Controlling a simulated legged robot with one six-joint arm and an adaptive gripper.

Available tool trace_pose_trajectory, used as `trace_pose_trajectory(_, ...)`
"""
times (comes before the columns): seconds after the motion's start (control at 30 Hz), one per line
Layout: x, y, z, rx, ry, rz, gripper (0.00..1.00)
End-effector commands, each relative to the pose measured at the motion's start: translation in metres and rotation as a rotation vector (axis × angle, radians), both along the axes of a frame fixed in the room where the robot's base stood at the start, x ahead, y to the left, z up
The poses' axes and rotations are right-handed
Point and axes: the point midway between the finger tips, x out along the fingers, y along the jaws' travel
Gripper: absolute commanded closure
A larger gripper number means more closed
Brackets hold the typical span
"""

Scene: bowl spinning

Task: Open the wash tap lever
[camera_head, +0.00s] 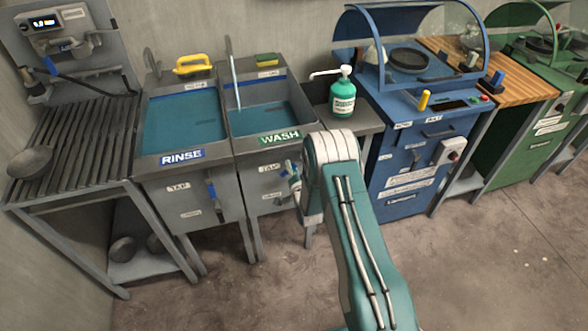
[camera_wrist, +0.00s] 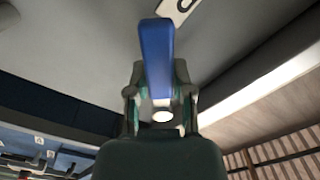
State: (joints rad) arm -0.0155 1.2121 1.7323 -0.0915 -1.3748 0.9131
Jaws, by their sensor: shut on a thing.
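The wash sink (camera_head: 256,192) stands left of centre in the head view, with a green WASH label (camera_head: 279,138) on its front rim and water in its basin. My gripper (camera_head: 291,180) is low at the right part of this sink's front, largely hidden by my arm. In the wrist view my gripper (camera_wrist: 160,88) is shut on the blue wash tap lever (camera_wrist: 157,48), with a finger on each side. The lever's far end points up in that view, near a white label. The lever's pivot is hidden.
The rinse sink (camera_head: 185,190) with its own blue lever (camera_head: 214,200) is to the left. A green soap bottle (camera_head: 342,96) stands on the shelf to the right, beside a blue machine (camera_head: 410,160). The floor (camera_head: 480,270) at the right front is clear.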

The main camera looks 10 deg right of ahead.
Motion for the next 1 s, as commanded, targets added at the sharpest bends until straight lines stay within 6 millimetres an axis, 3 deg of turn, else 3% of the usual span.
trace_pose_trajectory(0.5, 0.0, 0.007, 0.019, 0.461, 0.047, -0.004, 1.0)
trace_pose_trajectory(1.0, 0.0, 0.006, 0.027, 0.675, 0.07, -0.007, 1.0)
